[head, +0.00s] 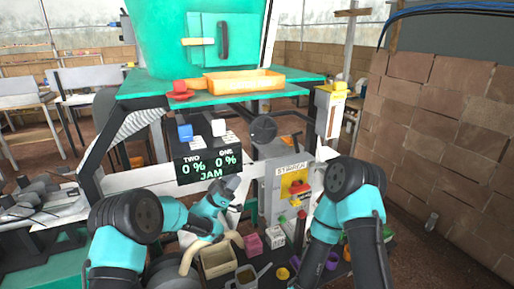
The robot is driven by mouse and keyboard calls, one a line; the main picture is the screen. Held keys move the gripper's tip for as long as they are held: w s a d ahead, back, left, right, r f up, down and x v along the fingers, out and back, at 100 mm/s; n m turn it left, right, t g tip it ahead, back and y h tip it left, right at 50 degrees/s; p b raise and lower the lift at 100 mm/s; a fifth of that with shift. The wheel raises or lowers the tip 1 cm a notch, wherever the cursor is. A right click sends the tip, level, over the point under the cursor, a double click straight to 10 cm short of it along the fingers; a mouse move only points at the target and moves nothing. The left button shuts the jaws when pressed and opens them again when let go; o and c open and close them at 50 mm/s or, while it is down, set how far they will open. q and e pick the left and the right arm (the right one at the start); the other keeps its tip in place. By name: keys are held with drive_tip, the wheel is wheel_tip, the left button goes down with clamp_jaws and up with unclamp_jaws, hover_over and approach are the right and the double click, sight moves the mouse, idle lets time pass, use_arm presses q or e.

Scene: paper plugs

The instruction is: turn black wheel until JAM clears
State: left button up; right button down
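The black wheel (263,129) is a small round dark disc on the front of the machine, under the green table, right of the display. The dark display (207,163) reads TWO 0 %, ONE 0 % and JAM in green. My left gripper (231,187) is below the display, lower than the wheel and left of it, clearly apart from it.
Pink boxes, a beige bin (218,262) and cups crowd the bottom. A brick wall (450,120) is at right.

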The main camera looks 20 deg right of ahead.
sight(261, 144)
use_arm(q)
drive_tip(key=shift+a+r, duration=0.1)
idle(0.3)
drive_tip(key=x, duration=1.7)
drive_tip(key=shift+d, duration=0.35)
